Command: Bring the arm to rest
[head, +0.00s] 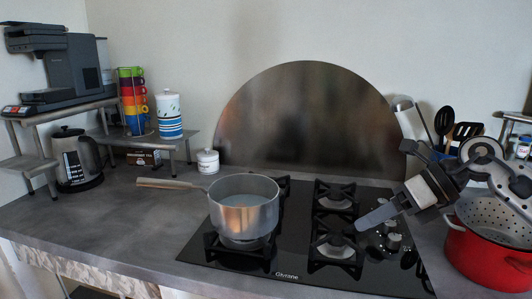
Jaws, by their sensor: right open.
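My right gripper (374,216) comes in from the right and is open and empty. It is in the air above the right part of the black hob (285,262), near the knobs and a little left of the red pot. No object is between its fingers. My left gripper is not in the head view.
A metal saucepan (245,214) stands on the left burners, its handle pointing left. A red pot (482,258) with a colander stands at the right, close to my right arm. A utensil holder is behind it. The counter (110,230) left of the hob is clear.

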